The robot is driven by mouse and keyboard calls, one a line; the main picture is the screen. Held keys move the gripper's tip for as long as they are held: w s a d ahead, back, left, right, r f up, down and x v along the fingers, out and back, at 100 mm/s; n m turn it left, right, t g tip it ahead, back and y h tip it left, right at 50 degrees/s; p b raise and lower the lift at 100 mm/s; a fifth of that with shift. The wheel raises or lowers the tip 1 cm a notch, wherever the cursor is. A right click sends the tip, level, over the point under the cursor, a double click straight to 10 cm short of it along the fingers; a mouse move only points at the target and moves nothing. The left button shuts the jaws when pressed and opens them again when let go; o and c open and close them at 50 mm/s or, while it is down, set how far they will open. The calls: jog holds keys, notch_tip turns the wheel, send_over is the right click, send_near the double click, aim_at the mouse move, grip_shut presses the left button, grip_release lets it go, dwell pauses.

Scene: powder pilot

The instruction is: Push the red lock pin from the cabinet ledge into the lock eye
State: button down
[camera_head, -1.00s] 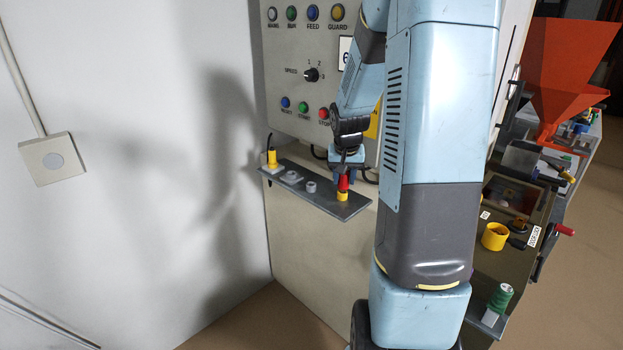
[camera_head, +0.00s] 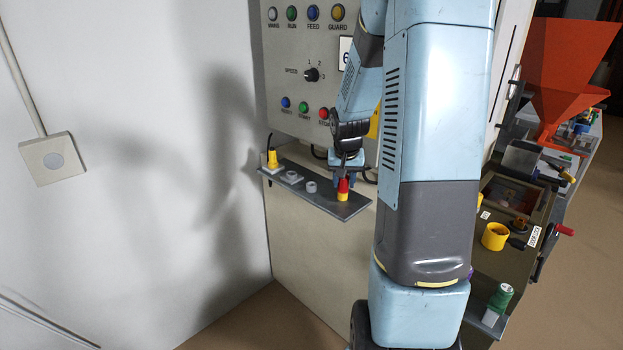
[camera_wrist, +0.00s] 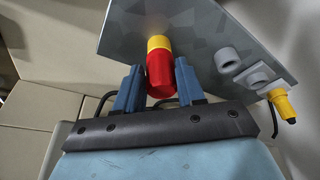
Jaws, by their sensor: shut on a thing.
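The red lock pin (camera_head: 343,186) stands upright at the right end of the grey cabinet ledge (camera_head: 318,201), with a yellow part below its red part. My gripper (camera_head: 345,177) is at its red top, over the ledge. In the wrist view the red pin (camera_wrist: 160,76) lies between the two blue fingers of my gripper (camera_wrist: 158,86), which are shut on it. Its yellow part (camera_wrist: 158,43) is against the ledge plate (camera_wrist: 205,35). I cannot identify the lock eye for certain in these views.
Two grey sockets (camera_head: 310,187) and a yellow plug (camera_head: 272,158) with a black cable sit further left on the ledge. The control panel (camera_head: 310,75) rises behind. A yellow cup (camera_head: 495,236), green cylinder (camera_head: 501,297) and orange hopper (camera_head: 566,65) are right of my arm.

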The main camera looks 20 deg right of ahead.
jog(key=shift+f, duration=0.15)
jog(key=c, duration=0.6)
grip_release()
jog(key=shift+c, duration=0.2)
jog(key=shift+c, duration=1.1)
jog(key=shift+r, duration=3.5)
